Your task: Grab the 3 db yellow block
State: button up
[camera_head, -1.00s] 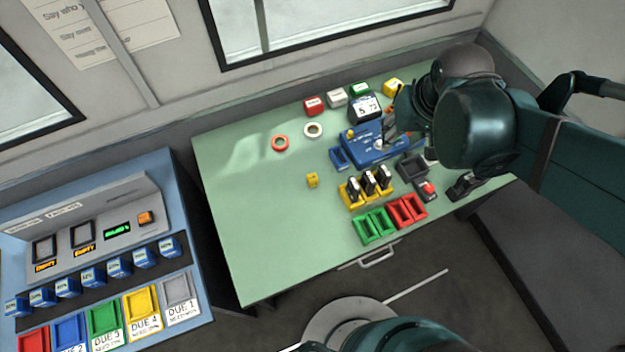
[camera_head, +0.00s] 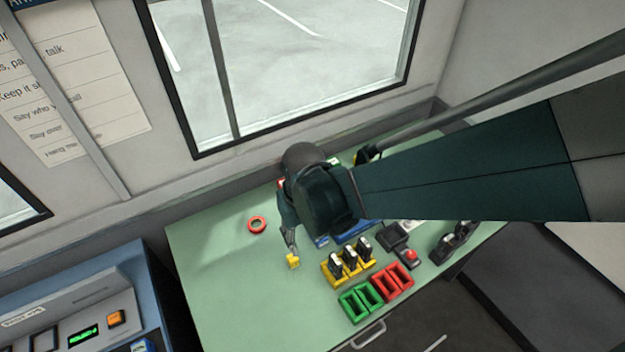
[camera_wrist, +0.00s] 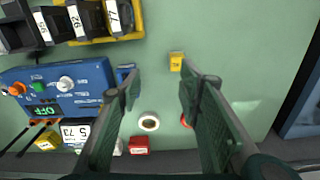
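A small yellow block (camera_head: 293,261) lies alone on the green desk, left of the yellow rack. In the wrist view this yellow block (camera_wrist: 176,62) shows a dark mark on its face, too small to read. My gripper (camera_head: 291,246) is beside and above the block. In the wrist view my gripper (camera_wrist: 162,82) is open and empty, with the block just beyond its fingertips, nearer the right finger. Whether a finger touches it, I cannot tell. Another yellow block (camera_wrist: 47,138) stands at the lower left of the wrist view, behind the blue console.
The yellow rack (camera_head: 333,281) with black handsets stands right of the block. Green trays (camera_head: 346,303) and red trays (camera_head: 381,290) are in front. The blue console (camera_wrist: 60,92) is partly hidden by my arm.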

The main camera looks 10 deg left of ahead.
aim_at(292, 257)
jog(key=shift+n, duration=0.4)
jog(key=s+a+f, duration=0.2)
jog(key=a+f, duration=0.1)
jog(key=shift+f, duration=0.15)
jog(key=shift+f+b, duration=0.35)
jog(key=shift+f, duration=0.8)
jog(key=shift+f, duration=0.1)
jog(key=shift+w+f+b, duration=0.1)
jog(key=shift+f+b, duration=0.5)
jog(key=shift+f, duration=1.9)
jog(key=c, duration=0.9)
jog(key=shift+c, duration=0.2)
jog(key=shift+r, duration=0.1)
